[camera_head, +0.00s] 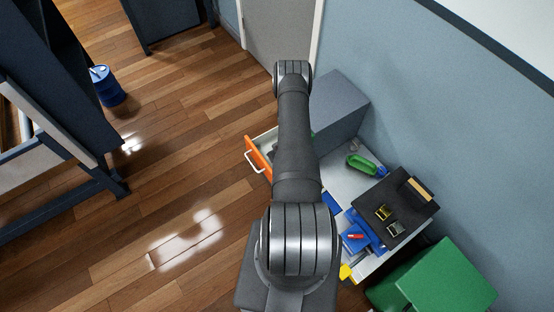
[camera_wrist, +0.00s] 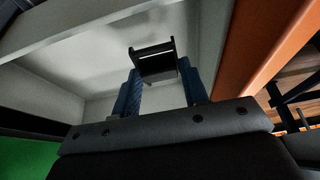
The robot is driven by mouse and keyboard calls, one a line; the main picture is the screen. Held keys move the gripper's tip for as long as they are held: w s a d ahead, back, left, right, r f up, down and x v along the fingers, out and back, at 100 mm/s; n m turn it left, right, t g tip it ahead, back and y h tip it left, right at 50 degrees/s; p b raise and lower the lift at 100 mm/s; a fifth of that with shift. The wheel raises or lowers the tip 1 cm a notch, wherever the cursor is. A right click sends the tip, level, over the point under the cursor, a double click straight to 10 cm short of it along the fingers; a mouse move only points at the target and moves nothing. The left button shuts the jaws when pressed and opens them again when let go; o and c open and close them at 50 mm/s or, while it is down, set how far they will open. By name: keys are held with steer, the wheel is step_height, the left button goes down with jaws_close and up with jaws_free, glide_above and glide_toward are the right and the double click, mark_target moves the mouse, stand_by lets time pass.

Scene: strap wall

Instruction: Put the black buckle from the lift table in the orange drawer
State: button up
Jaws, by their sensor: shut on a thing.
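The black buckle (camera_wrist: 153,62) is held between the blue fingertips of my gripper (camera_wrist: 160,78) in the wrist view. The gripper is shut on it. Buckle and fingers are over the pale inside of the open orange drawer, whose orange front (camera_wrist: 262,45) is at the right of that view. I cannot tell whether the buckle touches the drawer floor. In the head view the orange drawer (camera_head: 257,157) stands open left of the arm; my arm hides the gripper and the buckle there. The black-topped lift table (camera_head: 407,195) stands at the right.
A gold buckle (camera_head: 383,212) and a grey buckle (camera_head: 394,228) lie on the black top. A green item (camera_head: 361,163) lies on the white worktop (camera_head: 340,180). A grey box (camera_head: 342,104) stands behind the drawer. A green box (camera_head: 447,280) is at lower right.

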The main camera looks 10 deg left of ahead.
steer(key=shift+f, duration=2)
steer(key=shift+f, duration=0.15)
steer(key=o, duration=1)
steer(key=v, duration=1.2)
